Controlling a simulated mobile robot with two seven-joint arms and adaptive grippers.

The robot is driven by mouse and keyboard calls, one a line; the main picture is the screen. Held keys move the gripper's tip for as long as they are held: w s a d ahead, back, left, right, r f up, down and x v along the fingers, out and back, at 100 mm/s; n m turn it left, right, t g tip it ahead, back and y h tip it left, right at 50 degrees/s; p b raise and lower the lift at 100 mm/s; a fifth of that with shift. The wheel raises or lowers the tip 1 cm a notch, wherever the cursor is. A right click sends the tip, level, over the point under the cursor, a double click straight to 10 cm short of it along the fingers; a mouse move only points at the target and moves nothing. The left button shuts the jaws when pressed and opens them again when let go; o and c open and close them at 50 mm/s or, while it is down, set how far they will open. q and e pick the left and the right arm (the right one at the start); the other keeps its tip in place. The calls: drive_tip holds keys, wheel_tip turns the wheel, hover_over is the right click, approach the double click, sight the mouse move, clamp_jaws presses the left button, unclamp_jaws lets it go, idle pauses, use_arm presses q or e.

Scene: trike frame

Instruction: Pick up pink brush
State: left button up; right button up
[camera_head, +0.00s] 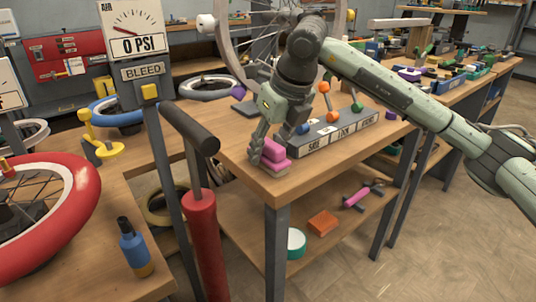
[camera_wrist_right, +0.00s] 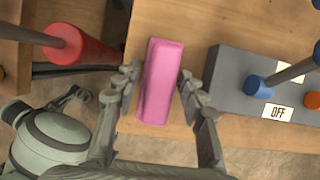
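The pink brush (camera_head: 274,149) lies on the wooden workbench near its front left corner, with a pale underside showing below the pink top. In the right wrist view the brush (camera_wrist_right: 159,82) is a long pink block, upright in the picture. My right gripper (camera_head: 262,143) reaches down over it. In the right wrist view the gripper (camera_wrist_right: 160,80) has one finger on each side of the brush, with narrow gaps visible between fingertips and brush. Part of the brush is hidden by a finger in the head view. My left gripper is not in view.
A grey switch box (camera_head: 333,138) with coloured lever knobs stands right beside the brush. A red pump (camera_head: 202,235) with a black handle (camera_head: 190,127) rises left of the bench corner. The lower shelf holds an orange block (camera_head: 322,222) and a pink-handled item (camera_head: 357,197).

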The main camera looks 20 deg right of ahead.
sight(268, 142)
drive_tip(key=c, duration=0.7)
wheel_tip(268, 142, up, 9)
drive_tip(key=shift+f, duration=0.1)
drive_tip(key=shift+r, duration=0.65)
drive_tip(key=o, duration=0.4)
drive_tip(key=shift+c, duration=1.3)
drive_tip(key=shift+s+f, duration=0.1)
drive_tip(key=shift+s, duration=0.05)
